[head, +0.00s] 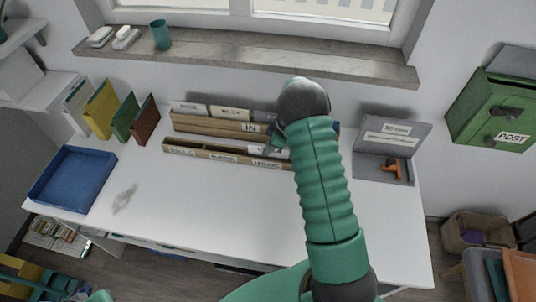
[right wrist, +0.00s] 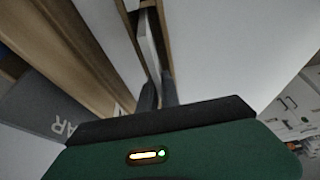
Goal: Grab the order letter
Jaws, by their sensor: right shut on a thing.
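A wooden letter sorter (head: 215,154) with labelled compartments stands at the back of the white desk. Its rear row bears an IN label and holds several tabbed cards. My right gripper (head: 273,146) reaches into the front row near its right part, mostly hidden by my own arm. In the right wrist view, its dark fingers (right wrist: 158,92) are shut on a thin white letter (right wrist: 150,45) standing between wooden walls. A bit of white paper also shows beside the gripper in the head view. The writing on it is too small to read.
A blue tray (head: 70,178) and upright coloured folders (head: 100,108) are at the left. A grey box (head: 388,150) with an orange-handled thing is at the right. A green POST box (head: 490,112) hangs on the right wall. The desk's front middle is clear.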

